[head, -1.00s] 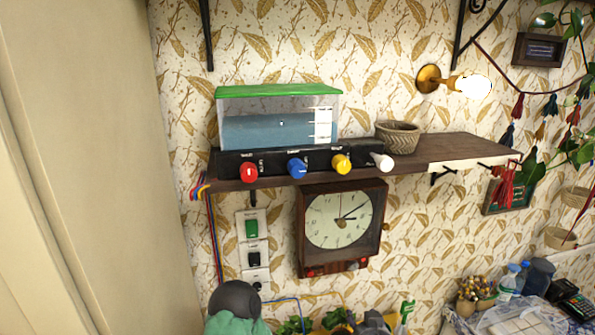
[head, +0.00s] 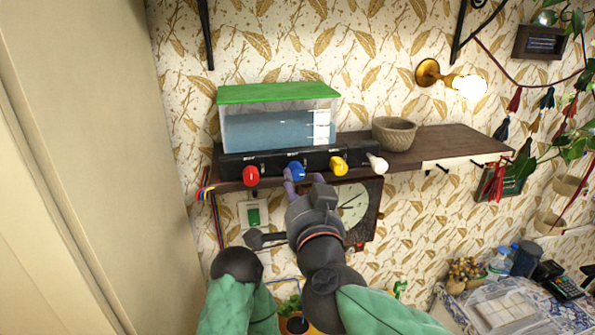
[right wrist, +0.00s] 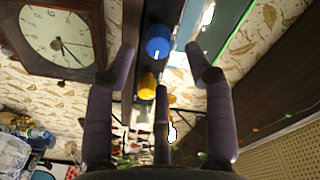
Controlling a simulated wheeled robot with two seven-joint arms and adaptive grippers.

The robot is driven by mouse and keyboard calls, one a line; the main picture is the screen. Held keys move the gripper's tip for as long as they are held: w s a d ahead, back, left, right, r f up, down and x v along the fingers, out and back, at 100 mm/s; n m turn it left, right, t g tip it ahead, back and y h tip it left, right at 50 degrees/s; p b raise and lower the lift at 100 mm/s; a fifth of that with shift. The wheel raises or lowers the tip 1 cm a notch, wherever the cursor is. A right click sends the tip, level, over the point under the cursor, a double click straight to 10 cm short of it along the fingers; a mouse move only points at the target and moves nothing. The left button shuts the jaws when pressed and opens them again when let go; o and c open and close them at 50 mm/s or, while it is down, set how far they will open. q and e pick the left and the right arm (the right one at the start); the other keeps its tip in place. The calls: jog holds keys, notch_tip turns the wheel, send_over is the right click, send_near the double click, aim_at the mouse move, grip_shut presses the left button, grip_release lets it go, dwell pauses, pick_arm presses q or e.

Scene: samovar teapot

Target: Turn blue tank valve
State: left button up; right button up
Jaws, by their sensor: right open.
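The blue valve knob (head: 296,171) is on the front of the black panel (head: 232,163) below the clear water tank (head: 265,130). My right gripper (head: 304,187) is raised to the panel, its purple fingers open just below and beside the blue knob. In the right wrist view the blue knob (right wrist: 158,42) lies ahead between the spread fingertips of the gripper (right wrist: 160,58). I cannot tell whether a finger touches it.
A red knob (head: 250,176) is left of the blue one; a yellow knob (head: 339,165) and a white knob (head: 377,163) are to its right. A woven pot (head: 395,134) stands on the shelf (head: 450,146). A wall clock (head: 365,205) hangs below, partly hidden by my arm.

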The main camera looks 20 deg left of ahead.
aim_at(298, 173)
jog(key=x, duration=0.6)
grip_shut()
